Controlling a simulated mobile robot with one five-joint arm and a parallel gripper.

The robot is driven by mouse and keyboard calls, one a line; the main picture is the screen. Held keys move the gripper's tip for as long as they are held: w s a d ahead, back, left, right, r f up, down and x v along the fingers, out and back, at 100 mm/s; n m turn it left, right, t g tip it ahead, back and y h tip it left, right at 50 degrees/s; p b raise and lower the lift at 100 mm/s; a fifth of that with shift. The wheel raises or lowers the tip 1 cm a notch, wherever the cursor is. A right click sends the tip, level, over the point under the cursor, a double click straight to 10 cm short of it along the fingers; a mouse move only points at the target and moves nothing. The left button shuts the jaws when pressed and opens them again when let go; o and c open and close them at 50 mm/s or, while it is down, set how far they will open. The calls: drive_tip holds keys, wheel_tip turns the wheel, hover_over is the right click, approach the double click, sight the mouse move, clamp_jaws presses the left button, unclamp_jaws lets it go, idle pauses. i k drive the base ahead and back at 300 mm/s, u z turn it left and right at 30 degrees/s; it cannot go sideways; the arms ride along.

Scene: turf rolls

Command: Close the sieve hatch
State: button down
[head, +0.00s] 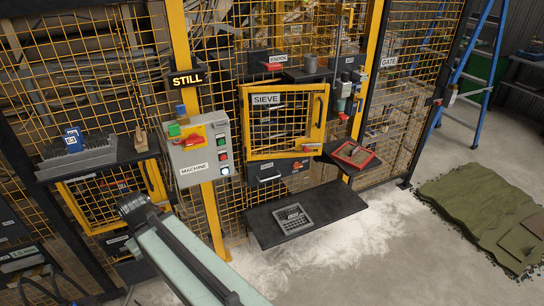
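The sieve hatch (325,122) is a yellow-framed mesh door with a white SIEVE label and a dark upright handle at its right side. It is set in the fence at the centre of the head view. It looks at or near its opening, but I cannot tell whether it is fully shut or slightly ajar. My pale arm reaches up from the bottom edge. Its dark end (134,204) is to the lower left of the hatch, well apart from it. Fingers cannot be made out there.
A grey MACHINE control box (197,150) on a yellow post stands between my arm and the hatch. A dark shelf (335,204) with a grey tray juts out below the hatch. A red-rimmed tray (353,154) sits to its right. Green turf (485,215) lies on the right floor.

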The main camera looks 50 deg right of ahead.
sight(321, 101)
drive_tip(key=u, duration=1.8)
drive_tip(key=k, duration=1.2)
drive_tip(key=z, duration=1.2)
drive_tip(key=i, duration=1)
drive_tip(key=u, duration=0.1)
